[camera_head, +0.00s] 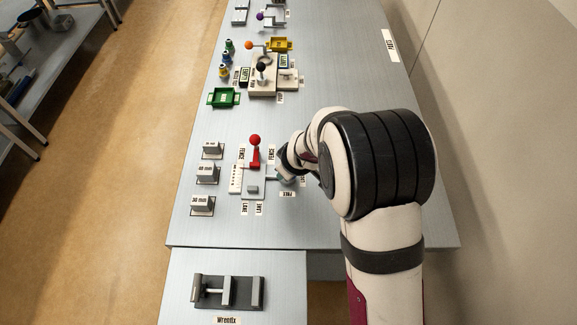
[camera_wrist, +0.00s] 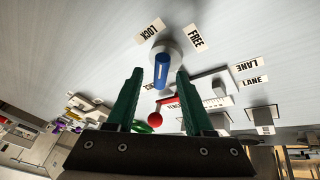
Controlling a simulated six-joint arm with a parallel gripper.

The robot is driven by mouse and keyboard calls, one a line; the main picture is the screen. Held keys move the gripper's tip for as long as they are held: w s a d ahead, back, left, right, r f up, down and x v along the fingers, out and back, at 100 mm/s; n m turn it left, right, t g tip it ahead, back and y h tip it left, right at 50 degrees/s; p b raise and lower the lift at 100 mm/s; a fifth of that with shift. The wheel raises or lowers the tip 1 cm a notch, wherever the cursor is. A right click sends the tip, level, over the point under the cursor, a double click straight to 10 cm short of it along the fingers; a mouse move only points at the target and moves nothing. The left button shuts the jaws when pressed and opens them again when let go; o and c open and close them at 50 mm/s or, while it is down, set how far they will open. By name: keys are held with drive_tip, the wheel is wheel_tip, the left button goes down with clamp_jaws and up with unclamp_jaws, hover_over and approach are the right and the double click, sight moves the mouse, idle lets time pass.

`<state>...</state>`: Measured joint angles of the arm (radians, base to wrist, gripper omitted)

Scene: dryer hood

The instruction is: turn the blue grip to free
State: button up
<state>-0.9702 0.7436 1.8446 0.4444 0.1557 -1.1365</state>
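The blue grip (camera_wrist: 162,70) shows in the wrist view, standing out from a round grey base (camera_wrist: 167,49) towards my gripper. A white LOCK label (camera_wrist: 150,31) lies up and left of the base, and a FREE label (camera_wrist: 195,38) up and right. My gripper (camera_wrist: 160,74) has two green fingers spread apart, with the blue grip between their tips in the picture. A gap shows on each side; I cannot tell how deep the grip sits between them. In the head view my arm hides the blue grip; the FREE label (camera_head: 288,194) shows there.
A red-knobbed lever (camera_head: 255,148) stands close left of my gripper in the head view. Several grey blocks with labels (camera_head: 207,172) are farther left. A green tray (camera_head: 224,98) and coloured fixtures stand farther back. A grey clamp (camera_head: 228,291) is on the front table. The table's right side is mostly clear.

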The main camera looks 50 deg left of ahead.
drive_tip(key=v, duration=1.5)
drive_tip(key=shift+d+r, duration=0.25)
drive_tip(key=shift+r, duration=0.1)
drive_tip(key=shift+s, duration=0.1)
drive_tip(key=a+r+h, duration=0.1)
drive_tip(key=a+h, duration=0.3)
drive_tip(key=a, duration=0.3)
drive_tip(key=w+f, duration=0.1)
drive_tip(key=f, duration=0.4)
drive_tip(key=w+f, duration=0.1)
drive_tip(key=f, duration=0.4)
drive_tip(key=w+f, duration=0.1)
drive_tip(key=f, duration=0.4)
drive_tip(key=shift+d+f, duration=0.1)
drive_tip(key=shift+f, duration=0.05)
clamp_jaws()
